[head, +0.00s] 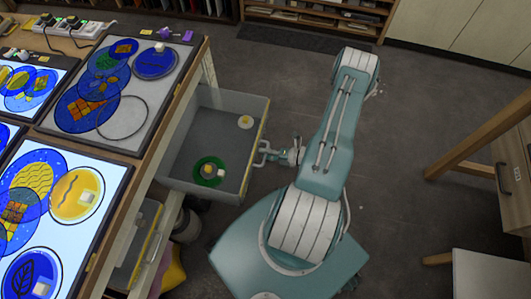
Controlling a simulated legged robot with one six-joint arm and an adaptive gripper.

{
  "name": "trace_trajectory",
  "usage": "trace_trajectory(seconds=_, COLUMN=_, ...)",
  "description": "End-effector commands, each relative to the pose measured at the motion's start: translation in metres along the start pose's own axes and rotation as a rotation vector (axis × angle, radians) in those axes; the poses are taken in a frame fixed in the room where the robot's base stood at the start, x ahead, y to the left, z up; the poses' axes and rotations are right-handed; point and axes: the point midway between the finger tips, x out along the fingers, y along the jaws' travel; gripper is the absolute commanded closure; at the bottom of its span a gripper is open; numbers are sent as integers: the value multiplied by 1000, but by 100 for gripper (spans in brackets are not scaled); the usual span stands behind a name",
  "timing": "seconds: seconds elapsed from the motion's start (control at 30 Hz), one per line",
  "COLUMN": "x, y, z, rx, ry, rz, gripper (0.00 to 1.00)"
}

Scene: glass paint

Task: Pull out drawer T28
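A grey drawer (225,107) stands pulled out from under the left worktable, its open top facing up. My teal arm reaches in from the right.
A lower drawer (147,212) shows below, partly out. Glass panels, including a dark-framed one (150,98), lie on the worktable. A power strip (68,27) is at the back. A wooden table with a drawer stands at right. Grey floor is open behind my arm.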

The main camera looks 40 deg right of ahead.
Motion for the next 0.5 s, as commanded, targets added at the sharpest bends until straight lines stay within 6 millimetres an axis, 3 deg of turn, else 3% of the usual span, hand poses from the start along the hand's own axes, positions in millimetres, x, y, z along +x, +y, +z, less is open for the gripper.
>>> trace_trajectory(seconds=0.27, x=-3, y=1, z=0, rx=-1, ry=-1, rz=2, gripper=49)
trace_trajectory(seconds=0.5, x=-36, y=0, z=2, rx=0, ry=-7, rz=2, gripper=49)
